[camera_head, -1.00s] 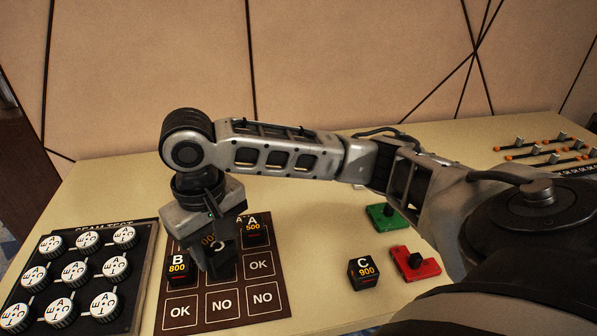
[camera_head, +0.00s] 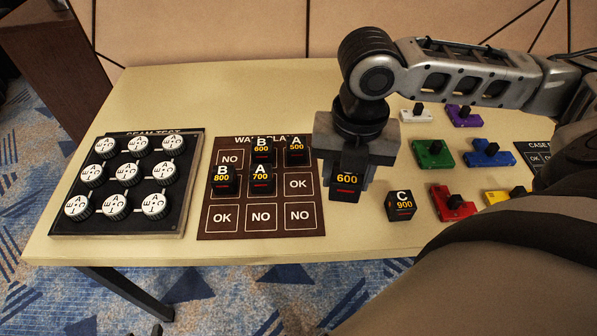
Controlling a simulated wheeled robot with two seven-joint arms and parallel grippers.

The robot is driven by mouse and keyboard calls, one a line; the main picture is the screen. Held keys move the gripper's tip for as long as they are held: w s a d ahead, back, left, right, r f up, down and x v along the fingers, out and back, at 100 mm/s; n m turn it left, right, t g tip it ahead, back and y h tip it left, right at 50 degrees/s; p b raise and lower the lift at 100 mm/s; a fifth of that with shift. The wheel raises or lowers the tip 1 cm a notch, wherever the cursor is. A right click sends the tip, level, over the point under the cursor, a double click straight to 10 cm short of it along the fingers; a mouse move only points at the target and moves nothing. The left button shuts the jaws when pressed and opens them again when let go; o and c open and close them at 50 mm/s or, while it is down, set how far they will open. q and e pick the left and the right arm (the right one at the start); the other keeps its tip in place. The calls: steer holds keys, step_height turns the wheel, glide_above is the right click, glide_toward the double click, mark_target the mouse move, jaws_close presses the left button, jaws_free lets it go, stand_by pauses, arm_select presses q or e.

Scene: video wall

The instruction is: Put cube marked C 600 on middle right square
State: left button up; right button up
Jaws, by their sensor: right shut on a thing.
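My right gripper (camera_head: 345,192) points down just right of the brown board and is shut on a black cube marked 600 (camera_head: 347,180). The gripper hides the cube's letter. I cannot tell whether the cube touches the table. The middle right square (camera_head: 299,184), marked OK, is bare and lies just left of the held cube. On the board (camera_head: 205,236), B 600 (camera_head: 261,151) is top middle, A 500 (camera_head: 296,151) top right, B 800 (camera_head: 223,181) middle left and A 700 (camera_head: 261,181) in the centre. My left gripper is out of view.
A cube marked C 900 (camera_head: 400,206) stands right of my gripper. Beyond it are red (camera_head: 453,203), green (camera_head: 432,154) and blue (camera_head: 489,154) pieces. A panel of white knobs (camera_head: 188,150) lies left of the board. The table (camera_head: 215,95) behind the board is clear.

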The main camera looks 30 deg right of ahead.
steer(key=shift+s+d+n, duration=0.15)
steer(key=shift+s+n, duration=0.1)
steer(key=shift+n, duration=0.65)
steer(key=w+f, duration=0.3)
steer(key=w, duration=0.1)
steer(key=w+f, duration=0.3)
steer(key=w, duration=0.2)
steer(key=w+f+b, duration=0.1)
steer(key=w+f, duration=0.2)
steer(key=w, duration=0.1)
steer(key=shift+w+a+f, duration=0.15)
steer(key=shift+a, duration=0.05)
steer(key=shift+w+f, duration=0.15)
steer(key=shift+f, duration=0.1)
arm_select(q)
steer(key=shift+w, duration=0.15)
arm_select(e)
steer(key=shift+f, duration=1.55)
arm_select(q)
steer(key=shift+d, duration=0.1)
arm_select(e)
steer(key=shift+f, duration=0.15)
steer(key=o, duration=1)
